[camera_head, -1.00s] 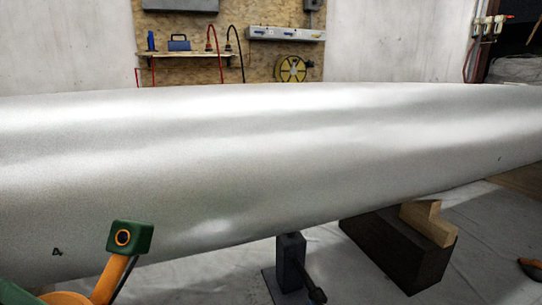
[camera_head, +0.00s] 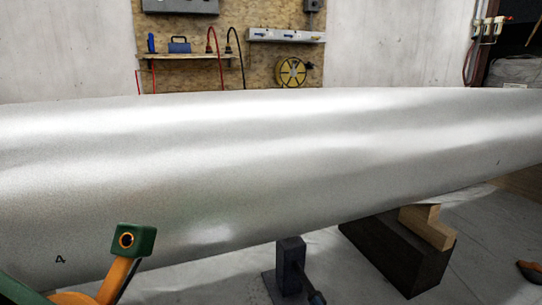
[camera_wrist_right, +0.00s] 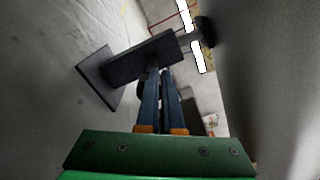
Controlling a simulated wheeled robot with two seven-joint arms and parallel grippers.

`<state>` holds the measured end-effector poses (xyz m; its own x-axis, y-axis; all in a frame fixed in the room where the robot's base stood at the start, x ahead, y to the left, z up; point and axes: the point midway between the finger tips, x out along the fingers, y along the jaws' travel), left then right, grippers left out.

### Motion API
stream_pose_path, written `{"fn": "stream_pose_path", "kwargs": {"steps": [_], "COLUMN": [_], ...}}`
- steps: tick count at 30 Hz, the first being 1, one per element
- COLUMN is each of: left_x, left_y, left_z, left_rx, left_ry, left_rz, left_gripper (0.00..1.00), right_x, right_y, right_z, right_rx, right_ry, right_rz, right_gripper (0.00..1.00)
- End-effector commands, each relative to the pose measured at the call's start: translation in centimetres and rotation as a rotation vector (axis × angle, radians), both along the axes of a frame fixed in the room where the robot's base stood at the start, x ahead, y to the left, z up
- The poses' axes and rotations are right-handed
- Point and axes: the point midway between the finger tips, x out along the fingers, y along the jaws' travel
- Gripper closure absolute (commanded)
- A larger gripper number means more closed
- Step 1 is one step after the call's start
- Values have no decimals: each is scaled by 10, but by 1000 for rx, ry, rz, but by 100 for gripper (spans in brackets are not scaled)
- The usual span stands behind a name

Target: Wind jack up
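The jack (camera_head: 290,262) is a dark upright post on a flat base plate, standing under the grey hull-like body (camera_head: 270,150). Its dark crank side faces lower right in the head view. The jack (camera_wrist_right: 145,60) also shows in the right wrist view, with its plate at left and round pad at right. My right gripper (camera_wrist_right: 160,72) has its two blue fingers close together, their tips at the jack's side. A narrow gap shows between them; whether the crank is held is hidden. In the head view only a bluish tip of it (camera_head: 317,298) shows. My left gripper is out of view.
A dark block (camera_head: 395,250) with a stepped wooden chock (camera_head: 428,226) stands right of the jack, under the body. The low body leaves little height above the jack. My green and orange arm link is at lower left.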

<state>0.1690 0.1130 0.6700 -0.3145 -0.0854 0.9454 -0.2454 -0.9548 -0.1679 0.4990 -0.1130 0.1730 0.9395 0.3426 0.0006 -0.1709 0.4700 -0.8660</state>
Motion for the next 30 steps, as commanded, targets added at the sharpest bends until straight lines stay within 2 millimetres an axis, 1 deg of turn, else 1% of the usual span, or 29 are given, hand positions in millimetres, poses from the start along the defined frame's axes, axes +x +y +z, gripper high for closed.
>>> {"fn": "stream_pose_path", "kwargs": {"steps": [8, 16, 17, 21, 25, 27, 30], "left_x": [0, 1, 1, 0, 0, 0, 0], "left_y": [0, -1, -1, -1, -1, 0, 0], "left_z": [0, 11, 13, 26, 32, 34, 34], "left_rx": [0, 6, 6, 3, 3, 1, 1], "left_ry": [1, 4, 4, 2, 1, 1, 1], "left_rz": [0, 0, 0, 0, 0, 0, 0], "left_gripper": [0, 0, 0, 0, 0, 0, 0], "right_x": [1, -4, -7, -29, -48, -55, -58], "right_y": [-2, 3, 1, -7, -13, -16, -17], "right_z": [0, 8, 8, 10, 9, 8, 7], "right_rx": [-1, -1, -2, -3, -2, -2, 0], "right_ry": [0, 1, 2, 4, 3, 2, 0], "right_rz": [-3, -3, -3, -2, -2, -2, -1], "right_gripper": [100, 100, 100, 100, 100, 100, 100]}}
